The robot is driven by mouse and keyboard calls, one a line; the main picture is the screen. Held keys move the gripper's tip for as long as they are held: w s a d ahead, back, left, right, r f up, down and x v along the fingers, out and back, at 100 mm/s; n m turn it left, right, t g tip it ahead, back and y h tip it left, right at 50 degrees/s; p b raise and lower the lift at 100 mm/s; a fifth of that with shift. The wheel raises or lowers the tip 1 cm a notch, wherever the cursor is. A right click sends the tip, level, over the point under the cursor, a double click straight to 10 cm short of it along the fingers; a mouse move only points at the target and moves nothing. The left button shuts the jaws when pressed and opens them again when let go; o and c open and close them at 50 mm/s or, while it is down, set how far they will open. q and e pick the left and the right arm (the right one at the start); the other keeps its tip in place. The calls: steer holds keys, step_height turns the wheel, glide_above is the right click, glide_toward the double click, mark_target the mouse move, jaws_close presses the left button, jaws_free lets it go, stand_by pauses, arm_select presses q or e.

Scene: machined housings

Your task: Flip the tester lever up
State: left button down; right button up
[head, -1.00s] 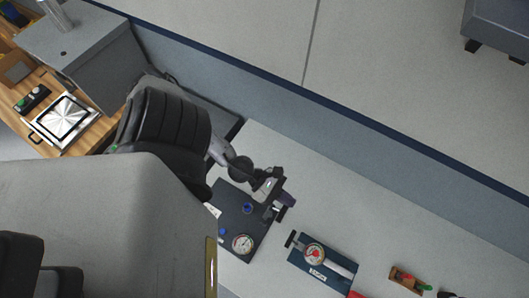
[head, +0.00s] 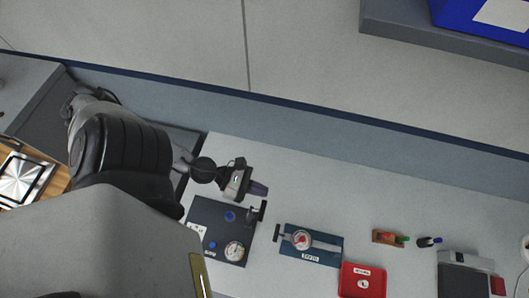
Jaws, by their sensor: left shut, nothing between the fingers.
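The tester (head: 228,228) looks like a dark slate panel on the light bench, with a round white gauge (head: 234,251), blue round parts and a small pale label. Its lever (head: 254,214), a small black bracket with a T-shaped handle, stands at the panel's right edge. My left gripper (head: 260,188) is shut and empty, just above the lever in the head view. I cannot tell whether it touches the lever. My right gripper is not in view.
A blue plate with a red-marked gauge (head: 301,239) lies right of the tester. Further right are a red labelled tray (head: 362,281), a small wooden holder (head: 388,237) and a grey device (head: 463,273). The bench behind them is clear up to the wall.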

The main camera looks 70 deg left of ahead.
arm_select(q)
steer(key=shift+r, duration=0.55)
stand_by(0.4)
